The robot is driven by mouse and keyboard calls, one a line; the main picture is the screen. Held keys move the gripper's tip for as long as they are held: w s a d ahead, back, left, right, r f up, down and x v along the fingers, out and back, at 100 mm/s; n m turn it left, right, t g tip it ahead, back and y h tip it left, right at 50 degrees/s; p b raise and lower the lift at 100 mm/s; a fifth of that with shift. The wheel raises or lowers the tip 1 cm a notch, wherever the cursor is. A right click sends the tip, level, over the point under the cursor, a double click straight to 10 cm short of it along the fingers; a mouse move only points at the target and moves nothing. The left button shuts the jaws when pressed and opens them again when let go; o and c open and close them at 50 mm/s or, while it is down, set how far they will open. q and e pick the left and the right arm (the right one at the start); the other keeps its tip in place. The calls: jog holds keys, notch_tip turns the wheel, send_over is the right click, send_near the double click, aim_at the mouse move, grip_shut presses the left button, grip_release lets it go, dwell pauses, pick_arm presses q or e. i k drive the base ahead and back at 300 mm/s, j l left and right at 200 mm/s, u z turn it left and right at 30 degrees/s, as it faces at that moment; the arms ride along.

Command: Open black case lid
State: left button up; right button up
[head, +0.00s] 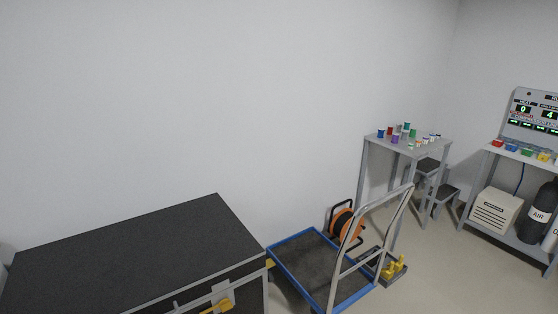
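The black case (140,258) stands at the lower left of the head view. Its dark top is flat and looks shut. A light metal edging runs along its right corner, and a light latch plate (223,291) shows on its front. A yellow piece (217,306) is by the latch at the bottom edge; I cannot tell whether it is part of the case. The lower front of the case is cut off. Neither of my grippers can be made out in this view.
A blue-rimmed trolley (292,277) with a grey handle stands right of the case. Behind it are an orange cable reel (345,224) and a small table (378,146) with colored items. A bench with a display panel (533,116) and gas cylinder (541,210) is far right.

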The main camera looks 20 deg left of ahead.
aim_at(169, 260)
jog(key=u, duration=1.55)
jog(key=k+l+z, duration=0.1)
jog(key=z, duration=0.25)
